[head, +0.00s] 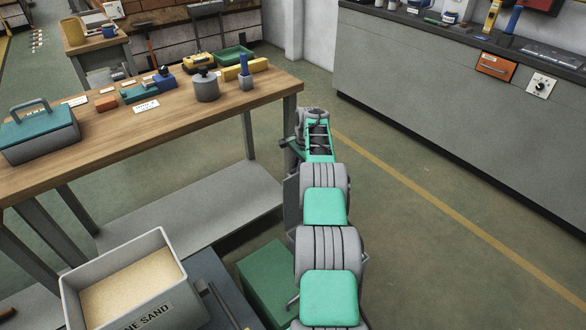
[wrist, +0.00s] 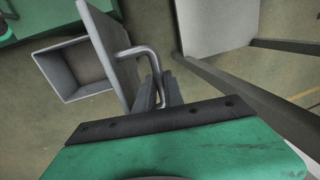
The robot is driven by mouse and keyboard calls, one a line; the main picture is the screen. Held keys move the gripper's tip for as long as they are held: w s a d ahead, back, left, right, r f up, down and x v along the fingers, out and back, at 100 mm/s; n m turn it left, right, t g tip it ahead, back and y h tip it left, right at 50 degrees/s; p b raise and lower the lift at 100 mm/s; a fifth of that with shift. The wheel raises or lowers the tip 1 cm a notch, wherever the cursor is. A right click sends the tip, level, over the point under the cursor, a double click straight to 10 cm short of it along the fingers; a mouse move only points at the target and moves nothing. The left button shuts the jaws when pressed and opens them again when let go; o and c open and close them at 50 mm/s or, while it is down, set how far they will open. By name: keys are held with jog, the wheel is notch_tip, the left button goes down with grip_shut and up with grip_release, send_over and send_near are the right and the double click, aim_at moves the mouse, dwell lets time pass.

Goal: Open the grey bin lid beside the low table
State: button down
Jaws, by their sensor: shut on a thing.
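In the wrist view the grey bin (wrist: 66,88) stands on the floor with its mouth uncovered and its inside showing. Its grey lid (wrist: 104,42) is swung up, steeply tilted beside the opening. A bent grey bar handle (wrist: 148,52) stands out from the lid's face. My gripper (wrist: 160,88) is shut on this handle, though the fingers partly hide the grip. In the head view my arm reaches down beside the low wooden table (head: 170,120); the bin and gripper cannot be made out clearly there.
The table's lower shelf (head: 185,210) and legs are close to my arm; a shelf (wrist: 215,25) and leg also show in the wrist view. A sand box (head: 165,295) is at lower left. Open floor lies between my arm and the grey counter (head: 450,100) at right.

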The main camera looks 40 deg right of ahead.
jog(key=shift+w+d+r, duration=0.15)
jog(key=shift+w+d, duration=0.1)
jog(key=shift+w, duration=0.05)
jog(key=shift+r, duration=0.1)
jog(key=c, duration=1.7)
grip_release()
jog(key=shift+d, duration=0.1)
jog(key=shift+o, duration=1.2)
jog(key=shift+a, duration=0.3)
notch_tip(320, 180, up, 7)
jog(key=s+p, duration=0.1)
jog(key=shift+s+r, duration=0.15)
jog(key=shift+s, duration=0.05)
